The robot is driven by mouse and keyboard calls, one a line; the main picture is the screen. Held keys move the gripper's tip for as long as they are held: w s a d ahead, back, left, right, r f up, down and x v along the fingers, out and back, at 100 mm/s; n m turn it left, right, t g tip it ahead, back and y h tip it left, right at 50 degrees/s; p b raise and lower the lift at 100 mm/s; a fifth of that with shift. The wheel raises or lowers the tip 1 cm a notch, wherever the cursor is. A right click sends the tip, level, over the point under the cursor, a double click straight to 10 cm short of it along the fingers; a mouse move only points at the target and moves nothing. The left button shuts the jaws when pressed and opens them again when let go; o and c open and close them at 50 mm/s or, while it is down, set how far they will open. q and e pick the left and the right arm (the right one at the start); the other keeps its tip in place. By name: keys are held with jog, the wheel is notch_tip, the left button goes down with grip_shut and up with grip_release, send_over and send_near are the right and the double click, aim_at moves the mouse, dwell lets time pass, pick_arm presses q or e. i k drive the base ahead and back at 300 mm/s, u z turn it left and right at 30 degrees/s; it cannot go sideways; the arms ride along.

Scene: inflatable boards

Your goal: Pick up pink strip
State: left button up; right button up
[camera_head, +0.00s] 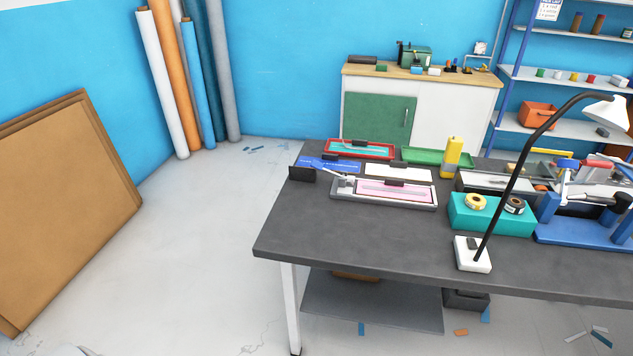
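The pink strip (410,194) lies flat in a shallow grey tray (433,206) on the dark work table (350,238), near the table's back left part. A small dark block or clip (394,183) sits at the strip's back edge. A light grey device (346,185) stands at the tray's left end, beside the strip. Neither of my grippers is in view, so their states do not show.
A red tray (389,156), a green tray (470,161) and a yellow bottle (453,148) stand behind. A teal tape holder (490,228), black lamp (500,190) and blue machine (580,232) stand right. The table's front left is clear. Floor left of it is open.

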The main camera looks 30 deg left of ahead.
aim_at(394, 189)
jog(key=u, duration=0.2)
jog(key=i, duration=1)
